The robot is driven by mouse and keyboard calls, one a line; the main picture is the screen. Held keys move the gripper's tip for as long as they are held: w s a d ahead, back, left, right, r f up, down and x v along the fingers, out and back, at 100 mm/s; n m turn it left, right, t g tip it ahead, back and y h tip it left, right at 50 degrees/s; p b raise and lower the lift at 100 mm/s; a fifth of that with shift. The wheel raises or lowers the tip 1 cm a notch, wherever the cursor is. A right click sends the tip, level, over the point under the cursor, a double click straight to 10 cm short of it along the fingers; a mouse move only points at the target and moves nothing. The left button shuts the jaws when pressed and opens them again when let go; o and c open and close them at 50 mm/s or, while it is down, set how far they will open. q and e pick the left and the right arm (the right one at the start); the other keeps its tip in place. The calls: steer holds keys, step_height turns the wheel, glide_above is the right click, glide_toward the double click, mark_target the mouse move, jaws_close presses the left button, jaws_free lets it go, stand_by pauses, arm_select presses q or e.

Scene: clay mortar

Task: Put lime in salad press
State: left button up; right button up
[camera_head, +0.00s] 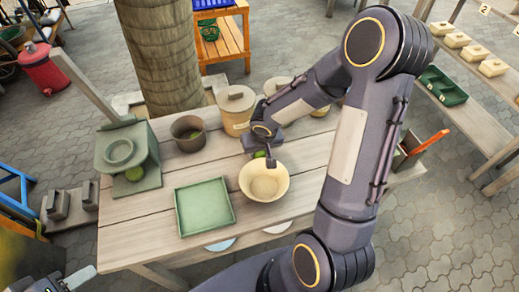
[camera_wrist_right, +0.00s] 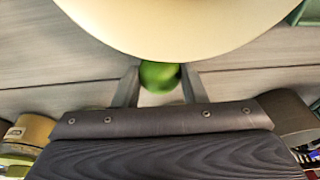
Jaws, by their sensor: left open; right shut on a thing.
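A lime (camera_wrist_right: 159,75) sits between the fingers of my right gripper (camera_wrist_right: 160,88), which is shut on it. In the head view my right gripper (camera_head: 266,158) is at the back rim of a cream bowl (camera_head: 265,187), with a bit of the green lime (camera_head: 260,154) showing. The bowl also fills the top of the right wrist view (camera_wrist_right: 175,25). A green stand with a ring on top (camera_head: 120,152), which may be the salad press, stands at the table's left end. My left gripper (camera_head: 62,280) is open at the bottom left corner, partly cut off.
A green square tray (camera_head: 205,207) lies left of the bowl. Bare planks (camera_head: 150,205) lie between stand and tray.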

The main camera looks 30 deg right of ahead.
steer(key=o, duration=1.1)
steer(key=shift+c, duration=0.2)
